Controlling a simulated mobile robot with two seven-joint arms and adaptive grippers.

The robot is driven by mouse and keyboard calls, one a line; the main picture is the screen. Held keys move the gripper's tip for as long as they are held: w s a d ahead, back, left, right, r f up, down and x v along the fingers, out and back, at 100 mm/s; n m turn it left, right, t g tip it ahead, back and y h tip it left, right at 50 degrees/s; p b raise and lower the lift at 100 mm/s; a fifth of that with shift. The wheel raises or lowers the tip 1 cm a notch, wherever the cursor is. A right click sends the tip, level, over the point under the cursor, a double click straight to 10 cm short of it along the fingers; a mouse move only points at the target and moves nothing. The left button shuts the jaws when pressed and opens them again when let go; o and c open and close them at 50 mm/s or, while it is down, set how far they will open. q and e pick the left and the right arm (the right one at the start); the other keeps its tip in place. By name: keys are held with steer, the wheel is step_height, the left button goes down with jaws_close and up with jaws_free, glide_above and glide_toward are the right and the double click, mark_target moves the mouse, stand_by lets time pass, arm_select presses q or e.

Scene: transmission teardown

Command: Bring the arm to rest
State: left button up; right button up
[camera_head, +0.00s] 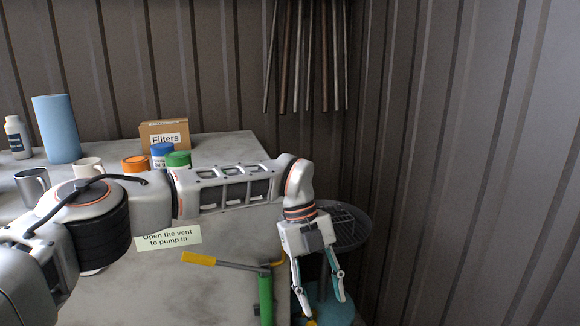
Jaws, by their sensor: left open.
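My left arm comes in from the left and reaches across the table. Its gripper (322,308) points down at the table's right edge, in front of a round grated stand. Its two fingers are apart, and I see nothing held between them. A small yellow piece shows at the bottom edge, near the left fingertip; I cannot tell what it belongs to. My right gripper is not in view.
The grey table (130,290) holds a green hand tool with a yellow grip (265,298), a note (168,238), a Filters box (164,134), a blue cylinder (56,130), mugs and jars. The grated stand (352,222) is right of it. Rods hang at the corrugated wall.

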arm_select(q)
steer(key=s+d+f+m+g+h, duration=0.25)
steer(key=s+d+g+h, duration=0.35)
steer(key=s+d, duration=0.8)
steer(key=s+d+r+n+t+h, duration=0.25)
steer(key=d+r+h, duration=0.2)
steer(key=h, duration=0.45)
steer(key=w+a+n+t+h, duration=0.4)
steer(key=w+a+n+t, duration=0.35)
steer(key=n+t, duration=0.5)
steer(key=w+a+f+n+t+y, duration=0.5)
steer(key=a+f+n+t+y, duration=0.45)
steer(key=a+f, duration=0.35)
steer(key=s+a+f+n+g+y, duration=0.1)
steer(key=s+a+f+n+y, duration=0.1)
steer(key=s+a+f, duration=0.3)
steer(key=s+a+f+n+g+y, duration=0.2)
steer(key=s+a+f+y, duration=0.2)
steer(key=a+f, duration=0.6)
steer(key=s+a+f+n+g+y, duration=0.1)
steer(key=s+a+f+n+y, duration=0.1)
steer(key=s+a+f, duration=0.4)
steer(key=a+f+y, duration=0.1)
steer(key=a, duration=0.3)
steer(key=shift+s+f+y, duration=0.2)
steer(key=shift+s+y, duration=0.15)
steer(key=shift+o, duration=0.6)
steer(key=shift+d+g, duration=0.1)
steer(key=shift+g, duration=0.15)
